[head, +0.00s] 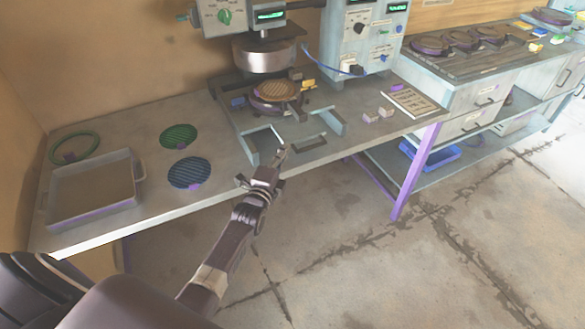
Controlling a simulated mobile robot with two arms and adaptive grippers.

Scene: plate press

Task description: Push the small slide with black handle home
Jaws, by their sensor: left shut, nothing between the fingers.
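The press (263,55) stands at the back of the bench with a round plate (275,91) under its head. Which has the black handle is too small to tell. My left gripper (282,151) is shut and empty, at the bench's front edge, just right of the left frame's front end. Whether it touches the frame cannot be told. My right gripper is not in view.
A grey tray (68,213), a green ring (74,148), a green grid disc (179,136) and a blue one (189,172) lie to the left. A control box (360,40) with a blue cable stands right of the press. Small pale blocks (377,116) lie near a printed card (410,101).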

